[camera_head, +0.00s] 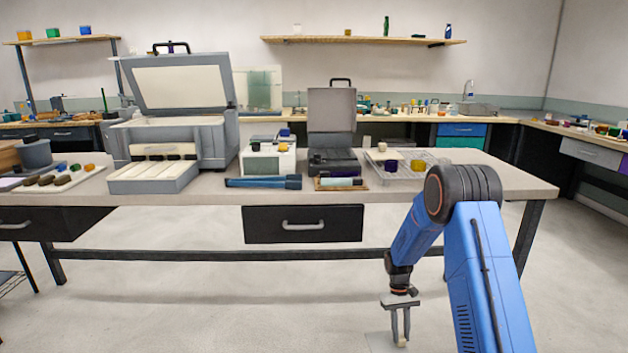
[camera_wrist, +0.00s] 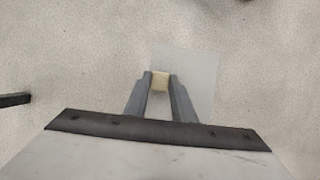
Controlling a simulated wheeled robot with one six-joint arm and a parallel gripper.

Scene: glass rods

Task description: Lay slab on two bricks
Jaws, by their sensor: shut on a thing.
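My gripper (camera_head: 400,338) hangs low in front of the table, fingers pointing down. A thin pale grey square sheet (camera_wrist: 197,72), perhaps the slab, shows beyond the fingers, mostly to the right of the block. The head view shows part of this sheet (camera_head: 378,343) at the lower edge, beside the fingertips. I cannot tell whether it touches the block or lies on the floor. I cannot make out the two bricks for certain.
The long table (camera_head: 400,191) stands behind my gripper, with a scanner-like grey machine (camera_head: 180,95), a clear tray (camera_head: 432,170) and several small items on it. A black drawer (camera_head: 303,224) is under its front edge. The floor (camera_head: 240,290) in front is largely clear.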

